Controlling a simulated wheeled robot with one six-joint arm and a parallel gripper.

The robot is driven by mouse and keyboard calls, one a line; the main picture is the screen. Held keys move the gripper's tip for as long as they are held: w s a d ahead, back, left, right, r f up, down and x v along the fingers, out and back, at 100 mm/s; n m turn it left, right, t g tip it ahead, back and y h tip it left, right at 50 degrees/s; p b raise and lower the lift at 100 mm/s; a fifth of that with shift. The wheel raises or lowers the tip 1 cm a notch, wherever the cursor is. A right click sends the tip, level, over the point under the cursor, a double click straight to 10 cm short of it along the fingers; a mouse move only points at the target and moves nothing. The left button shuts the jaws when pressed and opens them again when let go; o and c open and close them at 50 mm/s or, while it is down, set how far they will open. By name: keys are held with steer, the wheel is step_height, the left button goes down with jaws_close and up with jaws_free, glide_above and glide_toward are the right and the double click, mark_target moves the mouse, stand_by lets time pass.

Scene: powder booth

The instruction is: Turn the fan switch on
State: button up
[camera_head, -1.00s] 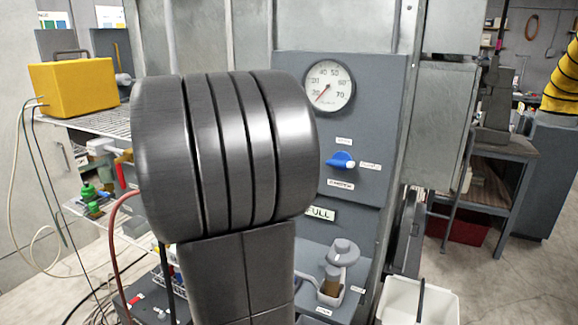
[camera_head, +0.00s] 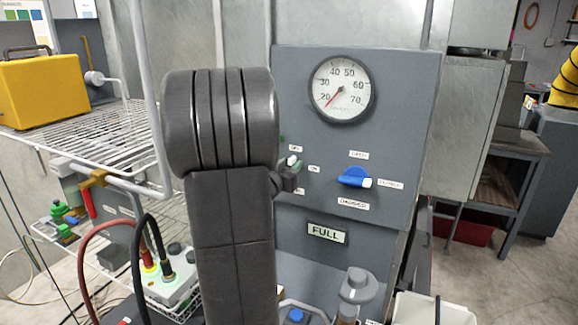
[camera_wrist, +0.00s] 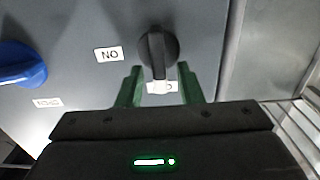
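The fan switch (camera_wrist: 156,48) is a black knob in the wrist view, on the grey panel. Its pointer end faces the picture's bottom, over a partly covered white label (camera_wrist: 163,87). An ON label (camera_wrist: 109,54), upside down in this view, is to the left of the knob. My gripper (camera_wrist: 160,68) is open; its two green fingers stand either side of the knob's pointer end, with gaps visible. In the head view my arm hides most of the switch and gripper; an ON label (camera_head: 314,168) shows just right of them.
A blue damper knob (camera_head: 354,177) is to the right, pointing at CLOSED. A round gauge (camera_head: 342,89) is above it, a FULL sign (camera_head: 327,232) below. A wire shelf (camera_head: 90,128) with a yellow case (camera_head: 40,90) stands to the left.

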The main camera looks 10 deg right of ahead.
jaws_close()
steer(key=shift+f+m+b, duration=0.1)
steer(key=shift+m+b, duration=0.2)
steer(key=m+b, duration=0.2)
steer(key=shift+s+d+f+m, duration=0.1)
steer(key=shift+s+d+m, duration=0.1)
steer(key=shift+m, duration=0.2)
steer(key=shift+s+d+f+m+b, duration=0.15)
steer(key=shift+f+m+b, duration=0.1)
steer(key=shift+m+b, duration=1.8)
steer(key=shift+s+d+f+m+b, duration=0.1)
steer(key=shift+d+f+m+b, duration=0.15)
steer(key=shift+m+b, duration=1.75)
steer(key=shift+s+d+f+m+b, duration=0.2)
steer(key=shift+m+b, duration=0.65)
steer(key=shift+m, duration=2.3)
steer(key=shift+w+a, duration=0.1)
steer(key=shift+w, duration=0.05)
